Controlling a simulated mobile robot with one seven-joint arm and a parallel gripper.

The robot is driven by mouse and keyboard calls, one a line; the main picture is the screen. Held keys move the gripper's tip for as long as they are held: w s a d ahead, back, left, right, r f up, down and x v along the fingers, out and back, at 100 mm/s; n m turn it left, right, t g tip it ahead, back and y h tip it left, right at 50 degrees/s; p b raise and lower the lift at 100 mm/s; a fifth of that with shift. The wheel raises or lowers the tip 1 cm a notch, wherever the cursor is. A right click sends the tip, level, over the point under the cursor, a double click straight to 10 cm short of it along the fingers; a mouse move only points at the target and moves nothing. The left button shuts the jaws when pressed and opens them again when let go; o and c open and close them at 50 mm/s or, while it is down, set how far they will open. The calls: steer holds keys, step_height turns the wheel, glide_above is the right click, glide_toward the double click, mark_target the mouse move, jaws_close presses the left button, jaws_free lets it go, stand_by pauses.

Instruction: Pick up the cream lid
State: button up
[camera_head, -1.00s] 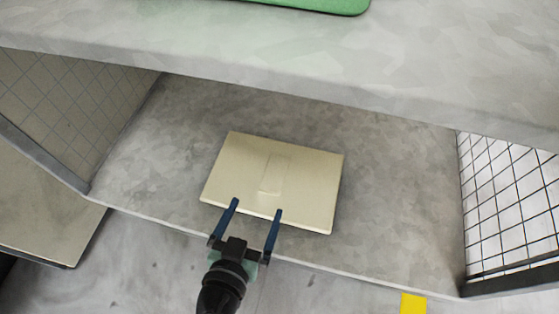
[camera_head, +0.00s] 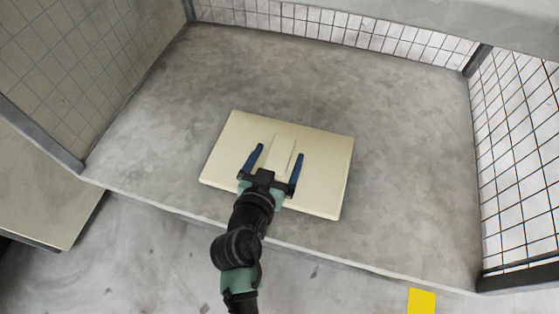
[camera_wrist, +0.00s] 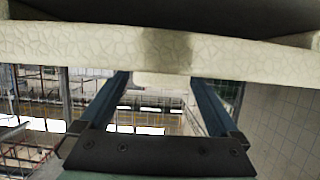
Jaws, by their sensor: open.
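The cream lid (camera_head: 330,180) lies flat on the grey shelf, slightly turned, with a raised block-like handle (camera_head: 281,155) in its middle. My gripper (camera_head: 280,151) is open and empty over the near half of the lid, one blue finger on each side of the handle. In the wrist view the lid (camera_wrist: 60,42) crosses the top nearly edge-on. Its handle (camera_wrist: 163,80) shows there between the tips of my open gripper (camera_wrist: 160,78). Contact between the fingers and the handle cannot be made out.
The grey shelf (camera_head: 400,150) is bare around the lid. Mesh panels close it at the left (camera_head: 75,70), right (camera_head: 515,150) and back (camera_head: 340,25). An upper shelf edge (camera_head: 470,25) hangs at the top right. A yellow mark (camera_head: 422,301) is on the floor in front.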

steer(key=c, duration=1.4)
